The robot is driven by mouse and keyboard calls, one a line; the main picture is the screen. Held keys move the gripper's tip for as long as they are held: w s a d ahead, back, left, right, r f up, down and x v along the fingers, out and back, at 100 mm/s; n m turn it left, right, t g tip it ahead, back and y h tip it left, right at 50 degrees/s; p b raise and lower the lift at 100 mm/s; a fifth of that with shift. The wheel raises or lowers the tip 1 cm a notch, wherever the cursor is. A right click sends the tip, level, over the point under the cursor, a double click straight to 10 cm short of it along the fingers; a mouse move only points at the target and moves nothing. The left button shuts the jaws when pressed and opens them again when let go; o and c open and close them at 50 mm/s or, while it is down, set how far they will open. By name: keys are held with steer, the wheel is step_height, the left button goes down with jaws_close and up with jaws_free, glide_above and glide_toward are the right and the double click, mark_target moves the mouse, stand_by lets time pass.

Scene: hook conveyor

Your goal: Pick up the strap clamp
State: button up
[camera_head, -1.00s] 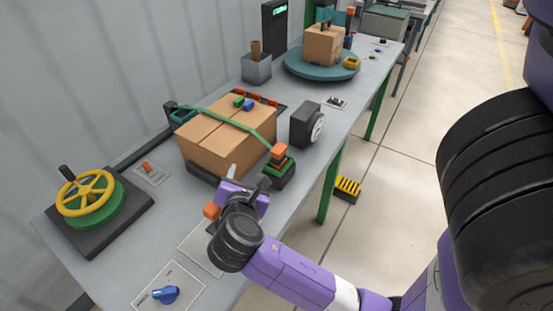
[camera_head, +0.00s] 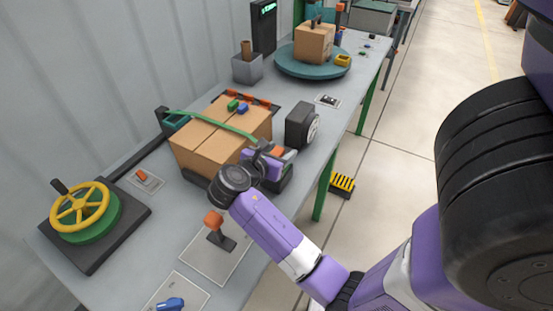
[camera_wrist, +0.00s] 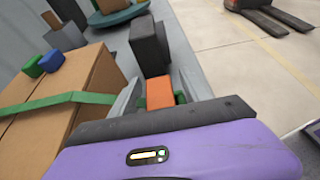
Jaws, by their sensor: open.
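The strap clamp (camera_wrist: 160,94), with an orange top and green beside it, stands at the front right side of a strapped cardboard box. It also shows in the head view (camera_head: 278,150), largely hidden by my gripper. My gripper (camera_wrist: 160,84) is open, its grey fingers to either side of the orange top in the wrist view. I cannot tell whether the fingers touch it. The clamp's lower part is hidden behind my gripper's palm. A green strap (camera_head: 212,121) runs over the cardboard box (camera_head: 198,146) towards the clamp.
A dark boxy gauge (camera_head: 301,124) stands just beyond the clamp. An orange-knobbed lever (camera_head: 215,222) stands on a plate near my arm. A yellow handwheel (camera_head: 80,205) is at the left. A turntable (camera_head: 305,67) with a carton is farther back.

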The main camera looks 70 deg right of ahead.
steer(key=shift+s+d+f, duration=0.1)
steer(key=shift+d+f, duration=0.05)
steer(key=shift+d, duration=0.15)
steer(key=shift+c, duration=0.4)
jaws_close()
